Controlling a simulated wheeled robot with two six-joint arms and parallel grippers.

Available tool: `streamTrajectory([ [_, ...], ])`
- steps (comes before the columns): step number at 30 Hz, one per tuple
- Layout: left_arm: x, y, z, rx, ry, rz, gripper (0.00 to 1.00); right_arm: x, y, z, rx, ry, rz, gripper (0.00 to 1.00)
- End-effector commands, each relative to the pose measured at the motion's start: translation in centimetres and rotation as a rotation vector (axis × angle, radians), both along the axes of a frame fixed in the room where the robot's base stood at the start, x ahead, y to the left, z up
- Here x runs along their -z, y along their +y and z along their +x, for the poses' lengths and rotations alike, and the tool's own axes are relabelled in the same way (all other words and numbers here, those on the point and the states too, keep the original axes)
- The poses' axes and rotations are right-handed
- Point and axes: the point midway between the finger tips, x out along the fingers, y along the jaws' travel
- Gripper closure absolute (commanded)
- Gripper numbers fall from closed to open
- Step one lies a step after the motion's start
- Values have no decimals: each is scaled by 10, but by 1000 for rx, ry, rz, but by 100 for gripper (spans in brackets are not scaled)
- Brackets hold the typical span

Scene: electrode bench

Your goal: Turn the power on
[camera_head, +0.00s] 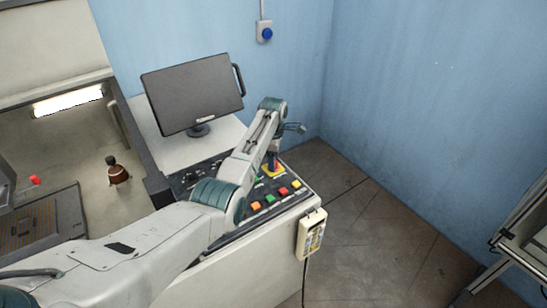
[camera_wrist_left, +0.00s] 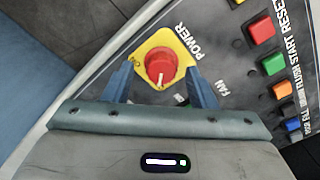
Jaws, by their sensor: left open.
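The red power knob (camera_wrist_left: 160,65) sits on a yellow plate (camera_wrist_left: 182,45) beside the printed word POWER in the left wrist view. A pale mark shows on the knob's face. In the head view the knob's yellow plate (camera_head: 273,173) shows at the console's back right corner, partly hidden by my left gripper (camera_head: 273,160). In the left wrist view my left gripper (camera_wrist_left: 162,82) is open, with one blue finger on each side of the knob. I cannot tell whether the fingers touch it. My right gripper is not in view.
The console panel holds several coloured buttons, including a red button (camera_wrist_left: 261,29) and a green button (camera_wrist_left: 274,64). A monitor (camera_head: 195,92) stands behind. A pendant (camera_head: 311,233) hangs on the console's right side.

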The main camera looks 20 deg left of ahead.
Motion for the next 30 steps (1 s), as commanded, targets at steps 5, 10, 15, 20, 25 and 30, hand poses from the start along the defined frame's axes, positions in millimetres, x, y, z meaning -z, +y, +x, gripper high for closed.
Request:
streamTrajectory([
  [5, 8, 0, 0, 0, -1, 0, 48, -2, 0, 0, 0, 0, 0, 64],
  [10, 9, 0, 0, 0, -1, 0, 48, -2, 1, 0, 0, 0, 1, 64],
  [15, 9, 0, 0, 0, -1, 0, 70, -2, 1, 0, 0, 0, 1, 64],
  [20, 9, 0, 0, 0, -1, 0, 93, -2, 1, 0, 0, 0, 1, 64],
  [25, 8, 0, 0, 10, -1, 0, 93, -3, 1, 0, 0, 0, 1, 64],
  [30, 7, 0, 0, 59, 0, 0, 93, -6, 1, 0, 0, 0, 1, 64],
])
